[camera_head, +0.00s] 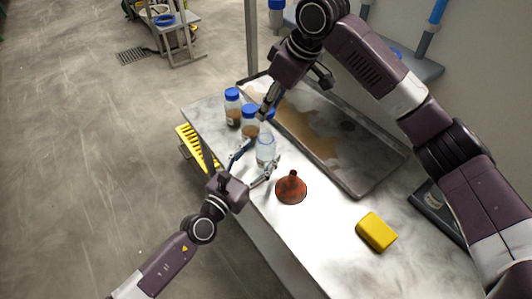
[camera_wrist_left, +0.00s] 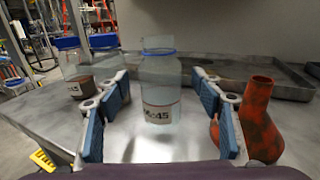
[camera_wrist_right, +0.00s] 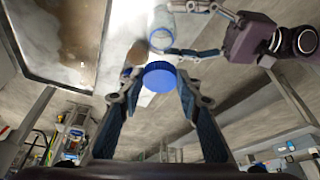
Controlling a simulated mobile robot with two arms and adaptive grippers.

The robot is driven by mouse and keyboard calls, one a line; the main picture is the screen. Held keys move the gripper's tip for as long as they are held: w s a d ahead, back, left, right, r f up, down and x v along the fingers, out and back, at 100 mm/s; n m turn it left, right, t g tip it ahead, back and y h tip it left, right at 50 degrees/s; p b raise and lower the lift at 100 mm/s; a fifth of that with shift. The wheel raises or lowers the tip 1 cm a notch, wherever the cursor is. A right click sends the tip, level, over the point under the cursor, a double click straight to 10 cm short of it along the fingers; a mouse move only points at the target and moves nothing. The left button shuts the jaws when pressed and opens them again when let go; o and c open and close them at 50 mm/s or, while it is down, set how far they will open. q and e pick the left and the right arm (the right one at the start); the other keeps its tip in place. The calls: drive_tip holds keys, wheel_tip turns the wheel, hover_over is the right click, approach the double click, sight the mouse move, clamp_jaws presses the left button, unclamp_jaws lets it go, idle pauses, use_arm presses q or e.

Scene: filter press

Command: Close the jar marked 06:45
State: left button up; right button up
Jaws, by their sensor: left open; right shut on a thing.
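The clear jar (camera_head: 265,153) stands uncovered on the bench. In the left wrist view the jar (camera_wrist_left: 160,88) is upright with a partly legible label ending in 45. My left gripper (camera_head: 256,165) is open, with its fingers on both sides of the jar; gaps show between pads and glass in the left wrist view (camera_wrist_left: 160,115). My right gripper (camera_head: 268,108) is shut on a blue lid (camera_wrist_right: 160,77), held above the bench behind the jar. In the right wrist view the jar's open mouth (camera_wrist_right: 161,40) shows beyond the lid, apart from it.
Blue-lidded jars with brown contents (camera_head: 233,108) (camera_head: 249,124) stand behind and left of the clear jar. A yellow block (camera_head: 376,232) lies farther right. A stained metal tray (camera_head: 370,178) lies along the back.

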sight(261, 153)
use_arm(q)
drive_tip(key=shift+x, duration=1.7)
drive_tip(key=shift+c, duration=0.4)
clamp_jaws()
use_arm(e)
drive_tip(key=shift+f, duration=2.5)
drive_tip(key=shift+f, duration=0.9)
drive_tip(key=shift+f, duration=0.6)
